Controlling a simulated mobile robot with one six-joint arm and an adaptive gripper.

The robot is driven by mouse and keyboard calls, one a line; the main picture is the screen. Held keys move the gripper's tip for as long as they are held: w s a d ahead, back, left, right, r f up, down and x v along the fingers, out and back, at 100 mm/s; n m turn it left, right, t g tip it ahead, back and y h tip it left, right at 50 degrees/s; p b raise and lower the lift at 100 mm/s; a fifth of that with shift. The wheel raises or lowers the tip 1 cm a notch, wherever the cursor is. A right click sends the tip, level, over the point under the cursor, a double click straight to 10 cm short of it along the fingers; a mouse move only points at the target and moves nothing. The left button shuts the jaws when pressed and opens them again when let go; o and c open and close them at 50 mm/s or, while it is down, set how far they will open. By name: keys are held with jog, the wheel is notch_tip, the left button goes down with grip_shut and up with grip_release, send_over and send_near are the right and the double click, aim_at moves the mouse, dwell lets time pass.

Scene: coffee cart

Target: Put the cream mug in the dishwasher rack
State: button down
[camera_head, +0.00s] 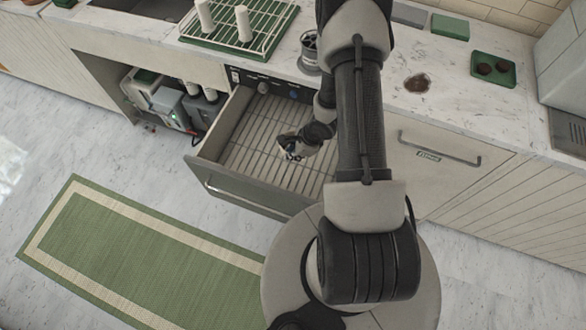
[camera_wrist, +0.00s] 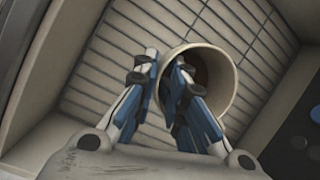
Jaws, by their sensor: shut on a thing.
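The cream mug (camera_wrist: 222,66) shows in the wrist view with its round mouth and dark inside towards the camera. My gripper (camera_wrist: 166,62) is shut on the mug's left wall, with one blue finger on each side of the rim. In the head view my gripper (camera_head: 290,150) is inside the open dishwasher drawer (camera_head: 200,166), above its slatted rack (camera_head: 256,128). The rack floor (camera_wrist: 105,65) lies behind the mug in the wrist view. The mug is not clear in the head view. I cannot tell whether it touches the rack.
The drawer walls surround my gripper, with the counter edge behind. A green drying tray (camera_head: 268,20) with white items stands on the counter. A metal container (camera_head: 309,55), a brown stain (camera_head: 418,83) and a small green tray (camera_head: 508,72) are also there. A green rug (camera_head: 150,255) lies in front.

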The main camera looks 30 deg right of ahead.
notch_tip(320, 180, down, 11)
jog(key=b, duration=0.4)
jog(key=shift+f+b, duration=0.15)
jog(key=shift+b, duration=0.2)
jog(key=c, duration=1.6)
grip_release()
jog(key=d+r+n+h+p, duration=0.25)
jog(key=r+n, duration=0.35)
jog(key=r, duration=1.4)
jog(key=d+r+n+h+p, duration=0.25)
jog(key=r+n, duration=0.25)
jog(key=r, duration=1.4)
jog(key=s+a+r+n+y, duration=0.1)
jog(key=s+a+r+n, duration=0.3)
jog(key=s+a+r, duration=0.1)
jog(key=s+a+r+n, duration=0.4)
jog(key=s+a+r, duration=0.1)
jog(key=s+a, duration=0.1)
jog(key=s+a+r+n+t+y, duration=0.1)
jog(key=s+a+r+n, duration=0.4)
jog(key=s+a, duration=0.1)
jog(key=shift+s+r+y+p, duration=0.1)
jog(key=shift+r+y+p, duration=0.2)
